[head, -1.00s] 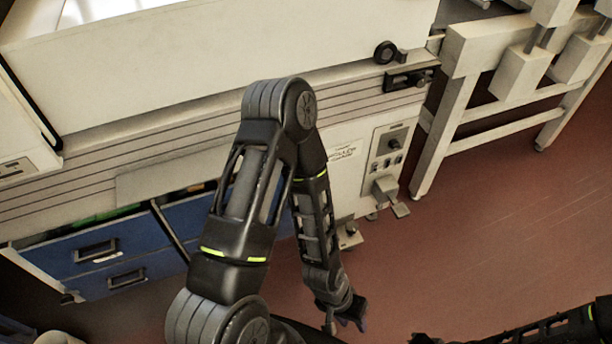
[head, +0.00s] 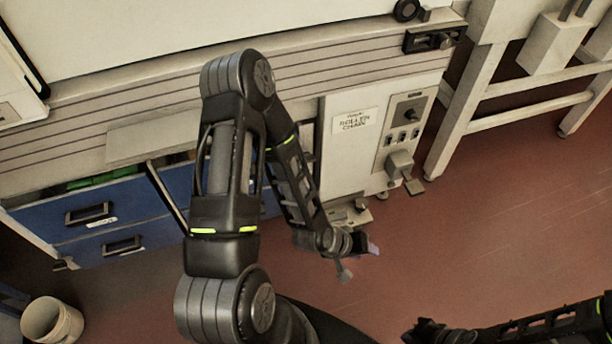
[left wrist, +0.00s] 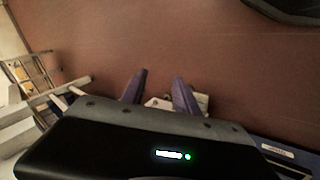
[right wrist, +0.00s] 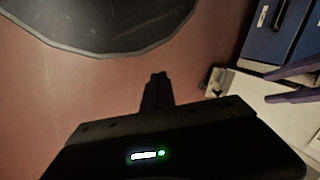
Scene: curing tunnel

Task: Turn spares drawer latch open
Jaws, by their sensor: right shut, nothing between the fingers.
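Blue drawers (head: 88,232) with black handles sit under the pale machine at the left of the head view. I cannot make out which is the spares drawer. A small dark part (head: 65,263) is at their lower left; I cannot tell whether it is the latch. My left gripper (head: 360,262) is open and empty, right of the drawers and below a white cabinet; its spread purple fingers show in the left wrist view (left wrist: 160,80). My right gripper (head: 422,331) is shut and empty at the bottom right, with fingers together in the right wrist view (right wrist: 158,76).
The white cabinet (head: 340,165) carries a "roller chain" label, a switch panel (head: 404,122) and a grey block (head: 399,163) at its lower right. A pale bucket (head: 52,322) stands at bottom left, a white-legged frame (head: 468,120) at right. The red floor (head: 500,220) is clear.

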